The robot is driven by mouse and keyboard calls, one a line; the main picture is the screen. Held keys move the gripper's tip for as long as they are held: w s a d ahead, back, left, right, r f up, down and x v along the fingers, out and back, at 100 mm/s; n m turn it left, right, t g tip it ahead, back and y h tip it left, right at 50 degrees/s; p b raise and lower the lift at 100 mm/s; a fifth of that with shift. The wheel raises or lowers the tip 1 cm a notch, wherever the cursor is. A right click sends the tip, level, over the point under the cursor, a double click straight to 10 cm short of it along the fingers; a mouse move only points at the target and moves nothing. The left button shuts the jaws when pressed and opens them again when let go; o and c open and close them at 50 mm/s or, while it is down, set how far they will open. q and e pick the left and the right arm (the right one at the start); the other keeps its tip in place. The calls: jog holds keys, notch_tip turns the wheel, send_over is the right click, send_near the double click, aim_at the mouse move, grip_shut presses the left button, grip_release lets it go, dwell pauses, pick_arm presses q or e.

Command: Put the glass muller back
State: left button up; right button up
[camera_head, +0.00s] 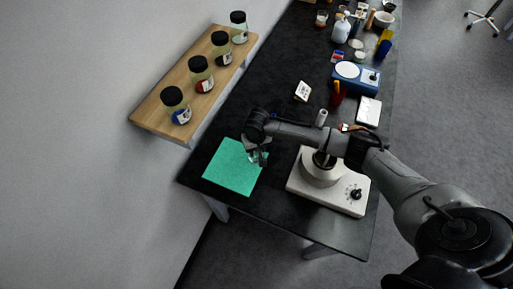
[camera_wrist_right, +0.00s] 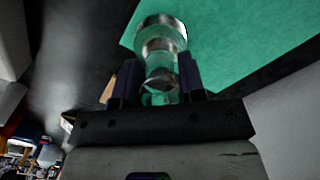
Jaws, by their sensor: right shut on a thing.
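The glass muller (camera_wrist_right: 160,45) is clear and flared at its far end. In the right wrist view my right gripper (camera_wrist_right: 155,85) is shut on its narrower part, one dark finger on each side. In the head view my right gripper (camera_head: 257,152) is over the right edge of the green mat (camera_head: 230,170), and the muller (camera_head: 259,158) shows only as a small glassy patch beneath it. The green mat also fills the upper right of the wrist view (camera_wrist_right: 240,40). I cannot tell whether the muller touches the mat. My left gripper is not in view.
A white hotplate-like device (camera_head: 330,195) stands on the dark table just right of the mat, under my right arm. A wooden wall shelf (camera_head: 160,105) with several black-capped jars is at the left. A blue scale (camera_head: 357,77) and bottles stand farther back. The table (camera_head: 275,90) has bare room behind the mat.

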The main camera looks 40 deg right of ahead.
jog(key=o, duration=0.9)
jog(key=shift+f, duration=0.1)
